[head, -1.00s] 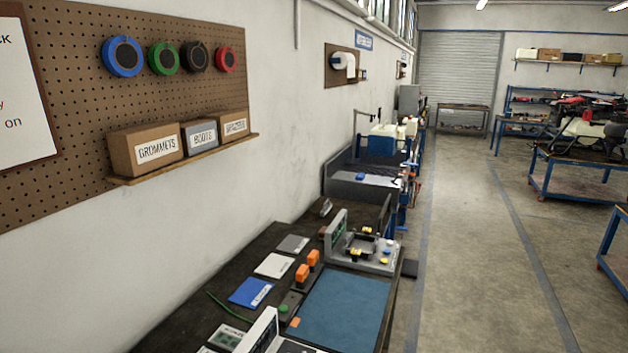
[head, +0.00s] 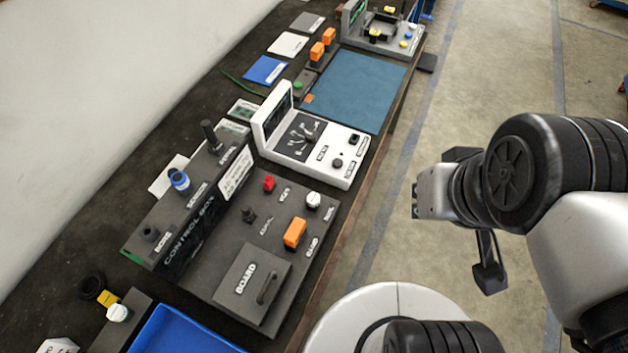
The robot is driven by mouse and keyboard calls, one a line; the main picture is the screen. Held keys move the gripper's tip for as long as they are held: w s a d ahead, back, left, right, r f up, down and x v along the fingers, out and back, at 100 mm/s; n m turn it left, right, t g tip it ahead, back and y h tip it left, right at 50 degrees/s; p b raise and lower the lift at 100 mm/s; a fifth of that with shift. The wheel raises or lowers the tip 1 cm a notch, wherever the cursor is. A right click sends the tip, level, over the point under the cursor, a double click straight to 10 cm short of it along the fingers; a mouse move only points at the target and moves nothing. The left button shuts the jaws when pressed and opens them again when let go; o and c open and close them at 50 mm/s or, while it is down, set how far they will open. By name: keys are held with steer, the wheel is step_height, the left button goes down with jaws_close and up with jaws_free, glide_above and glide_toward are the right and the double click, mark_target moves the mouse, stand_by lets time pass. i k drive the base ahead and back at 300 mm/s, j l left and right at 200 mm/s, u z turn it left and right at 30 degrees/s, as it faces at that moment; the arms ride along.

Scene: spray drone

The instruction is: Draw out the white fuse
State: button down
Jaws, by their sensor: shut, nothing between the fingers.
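A small white round cap (head: 313,199) stands upright in the grey control box panel (head: 225,275), at its right edge. It looks like the white fuse, but the label beside it is too small to read surely. A similar white cap (head: 118,312) sits on a dark block at the lower left. My gripper (head: 428,195) is at the right, over the floor beyond the bench's edge, shut and empty. It is well apart from both caps. Its fingertips are partly hidden by their angle.
Close to the white cap are an orange block (head: 295,233), a red cap (head: 269,183) and a handled board cover (head: 250,283). A white tester with a raised screen (head: 315,150) stands behind. A blue tray (head: 185,335) is in front. The blue mat (head: 355,90) is clear.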

mark_target(313, 199)
steer(key=u, duration=0.35)
steer(key=i+l+u, duration=0.1)
steer(key=u, duration=0.25)
steer(key=l+u, duration=0.15)
steer(key=u, duration=0.2)
